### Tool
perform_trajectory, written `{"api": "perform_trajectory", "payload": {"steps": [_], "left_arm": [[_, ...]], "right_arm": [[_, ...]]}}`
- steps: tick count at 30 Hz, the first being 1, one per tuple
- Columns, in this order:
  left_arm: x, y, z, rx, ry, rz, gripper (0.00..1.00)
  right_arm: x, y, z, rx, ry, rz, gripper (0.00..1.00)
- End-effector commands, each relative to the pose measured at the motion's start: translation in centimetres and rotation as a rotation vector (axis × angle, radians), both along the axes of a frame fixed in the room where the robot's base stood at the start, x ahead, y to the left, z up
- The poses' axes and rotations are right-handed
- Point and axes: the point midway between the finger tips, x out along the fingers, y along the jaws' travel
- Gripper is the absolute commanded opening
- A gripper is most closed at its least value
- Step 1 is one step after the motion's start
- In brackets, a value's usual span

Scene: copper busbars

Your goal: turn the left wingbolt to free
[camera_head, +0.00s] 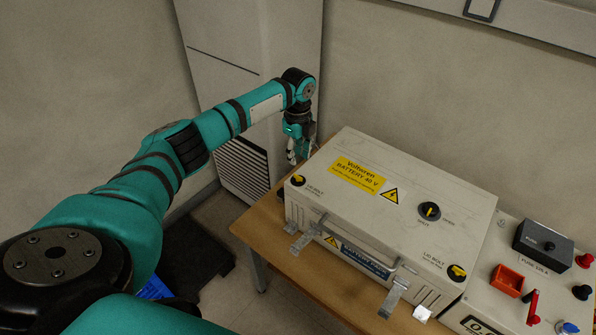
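The left wingbolt (298,180) is a black knob with a yellow mark, labelled lid bolt, at the left corner of the lid of the white battery box (330,170). My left gripper (298,153) is above and just behind this wingbolt in the picture, pointing down, and looks apart from it. Its fingers are small and partly hidden, so I cannot tell whether they are open. Nothing is visibly held. A second lid bolt (456,272), black and yellow, sits at the front right corner of the lid. My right gripper is not in view.
A round black vent knob (429,211) stands on the lid. Metal latches (308,238) and (394,297) and a handle (365,260) are on the box front. A control panel (500,240) with an orange tray (507,280) stands right on the wooden table (262,228). A cabinet (235,50) is behind.

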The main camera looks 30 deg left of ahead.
Motion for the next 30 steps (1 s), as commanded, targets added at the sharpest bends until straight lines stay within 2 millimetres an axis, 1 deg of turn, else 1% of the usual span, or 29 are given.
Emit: {"api": "perform_trajectory", "payload": {"steps": [1, 6, 9, 12, 17, 24, 25, 30], "left_arm": [[0.0, -0.1, -1.1, -0.001, 0.004, 0.000, 0.29], [0.0, -0.1, -4.6, -0.001, 0.002, 0.000, 0.29], [0.0, -0.1, -6.2, -0.001, 0.003, 0.001, 0.29], [0.0, -0.1, -7.3, -0.002, 0.002, 0.000, 0.29], [0.0, -0.1, -8.1, -0.001, 0.000, 0.001, 0.29], [0.0, -0.1, -8.2, -0.001, -0.001, 0.000, 0.29], [0.0, -0.1, -8.2, -0.001, -0.001, 0.000, 0.28], [0.0, -0.1, -8.2, -0.001, -0.001, 0.000, 0.05]], "right_arm": [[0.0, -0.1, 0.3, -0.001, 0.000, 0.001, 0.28], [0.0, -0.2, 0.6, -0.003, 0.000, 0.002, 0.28], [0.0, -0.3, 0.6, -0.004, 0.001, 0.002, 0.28], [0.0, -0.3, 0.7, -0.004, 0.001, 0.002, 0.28], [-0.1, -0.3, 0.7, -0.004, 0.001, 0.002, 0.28], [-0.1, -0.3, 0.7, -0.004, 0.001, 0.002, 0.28], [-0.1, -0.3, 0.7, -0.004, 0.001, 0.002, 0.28], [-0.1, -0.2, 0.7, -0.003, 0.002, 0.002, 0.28]]}}
